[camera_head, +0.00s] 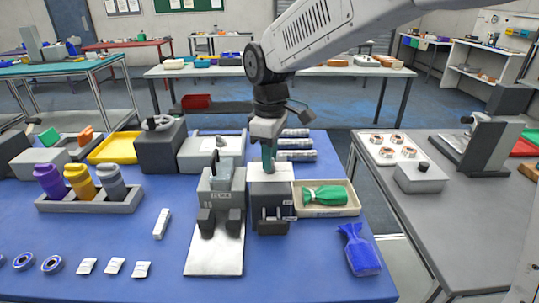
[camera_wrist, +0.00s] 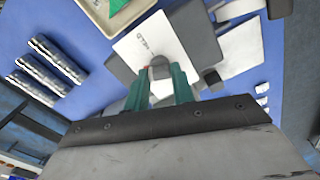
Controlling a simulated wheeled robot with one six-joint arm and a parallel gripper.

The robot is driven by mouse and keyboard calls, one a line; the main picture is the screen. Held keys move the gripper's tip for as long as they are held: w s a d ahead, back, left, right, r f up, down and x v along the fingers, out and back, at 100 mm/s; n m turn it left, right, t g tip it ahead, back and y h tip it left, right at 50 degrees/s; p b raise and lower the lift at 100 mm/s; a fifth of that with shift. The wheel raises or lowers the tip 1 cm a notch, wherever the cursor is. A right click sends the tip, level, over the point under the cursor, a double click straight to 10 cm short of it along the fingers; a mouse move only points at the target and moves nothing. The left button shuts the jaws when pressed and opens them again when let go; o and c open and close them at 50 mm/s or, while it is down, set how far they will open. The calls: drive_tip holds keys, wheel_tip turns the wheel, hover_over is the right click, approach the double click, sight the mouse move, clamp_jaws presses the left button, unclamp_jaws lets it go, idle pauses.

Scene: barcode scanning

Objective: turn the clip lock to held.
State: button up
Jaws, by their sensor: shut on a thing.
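The clip lock is a grey block (camera_head: 270,200) with a white top plate (camera_wrist: 135,40), standing on the blue table in the head view. The plate carries the printed word HELD and a line in the wrist view. A dark grey knob (camera_wrist: 160,64) sits on the plate. My gripper (camera_head: 268,164) points down onto the block from above. Its green fingers (camera_wrist: 159,78) are shut on the knob, one on each side. The fingers hide part of the knob, so I cannot tell its exact pointing direction.
A grey device (camera_head: 221,195) with a white base sheet stands close on the left. A cream tray (camera_head: 325,211) with a green bag is close on the right. A blue bag (camera_head: 358,251) lies in front of it. Several silver cylinders (camera_wrist: 45,70) lie behind. The front middle is fairly clear.

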drive_tip(key=m, duration=1.3)
drive_tip(key=shift+m, duration=0.4)
idle(0.4)
drive_tip(key=o, duration=1)
wheel_tip(320, 180, up, 8)
drive_tip(key=shift+a+f, duration=0.1)
